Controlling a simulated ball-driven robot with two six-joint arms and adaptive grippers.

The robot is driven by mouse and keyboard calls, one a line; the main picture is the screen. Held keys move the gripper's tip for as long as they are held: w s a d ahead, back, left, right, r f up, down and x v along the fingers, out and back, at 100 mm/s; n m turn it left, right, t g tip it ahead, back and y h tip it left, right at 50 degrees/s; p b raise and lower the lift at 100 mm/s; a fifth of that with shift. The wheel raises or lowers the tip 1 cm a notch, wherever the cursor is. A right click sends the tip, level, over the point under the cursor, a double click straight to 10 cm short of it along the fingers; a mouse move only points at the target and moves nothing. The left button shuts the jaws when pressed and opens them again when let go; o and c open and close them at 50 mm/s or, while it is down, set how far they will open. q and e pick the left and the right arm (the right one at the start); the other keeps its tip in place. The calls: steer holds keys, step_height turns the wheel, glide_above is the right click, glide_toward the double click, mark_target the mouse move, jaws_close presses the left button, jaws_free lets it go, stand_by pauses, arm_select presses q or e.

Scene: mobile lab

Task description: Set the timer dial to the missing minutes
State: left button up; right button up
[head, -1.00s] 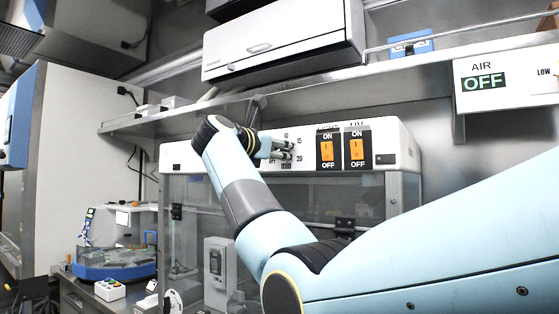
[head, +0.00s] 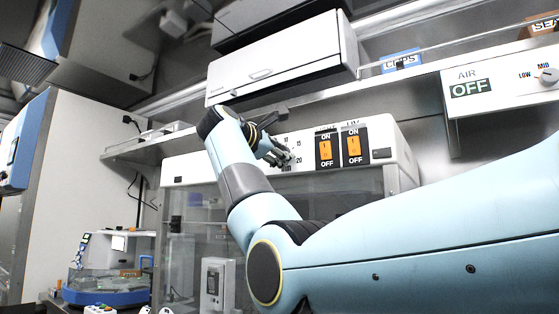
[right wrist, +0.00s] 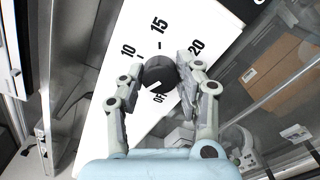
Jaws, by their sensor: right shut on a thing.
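The timer dial (right wrist: 160,73) is a round dark knob on a white panel, seen in the right wrist view. The printed marks 10, 15, 20 and OFF stand around it. A short pale mark shows on the knob's lower side, toward OFF; its exact setting is hard to read. My right gripper (right wrist: 158,66) is shut on the dial, one finger on each side. In the head view my right gripper (head: 276,154) is at the white control panel (head: 300,143), left of two orange switches, and hides the dial. My left gripper is not in view.
Two orange ON/OFF switches (head: 339,148) sit just right of the gripper. A shelf (head: 290,108) and a white cabinet (head: 275,60) are above. An AIR panel (head: 500,92) reading OFF is at the right. A glass-fronted enclosure (head: 190,230) lies below.

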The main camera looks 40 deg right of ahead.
steer(key=shift+f+m, duration=0.1)
steer(key=shift+m, duration=0.4)
steer(key=o, duration=1.1)
steer(key=shift+o, duration=0.2)
steer(key=v, duration=1.2)
